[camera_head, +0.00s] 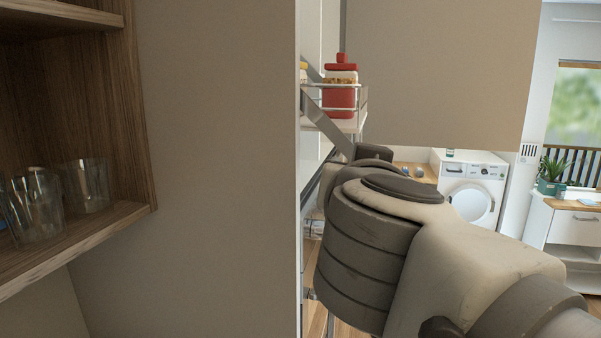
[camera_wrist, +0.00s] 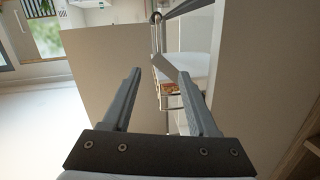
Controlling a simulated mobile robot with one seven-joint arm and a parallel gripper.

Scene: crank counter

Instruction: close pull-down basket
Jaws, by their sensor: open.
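The pull-down basket (camera_head: 363,103) shows in the head view as a pale shelf with a thin wire rail, beyond the edge of a beige panel. A red jar (camera_head: 340,98) stands in it. A slanted metal arm (camera_head: 328,132) runs down beside the basket. In the wrist view, my gripper (camera_wrist: 160,73) is open with nothing between its fingers. Past the fingers, the basket's wire rail (camera_wrist: 155,32) and pale shelf (camera_wrist: 195,66) show, partly hidden by the right finger. In the head view my arm covers the basket's lower surroundings, and my fingers cannot be made out. I cannot tell contact.
A large beige panel (camera_head: 215,150) stands left of my arm, and another beige panel (camera_head: 435,70) hangs above it. A wooden shelf (camera_head: 80,235) with glasses (camera_head: 88,185) is at far left. A washing machine (camera_head: 470,188) and white cabinet (camera_head: 565,228) stand farther back.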

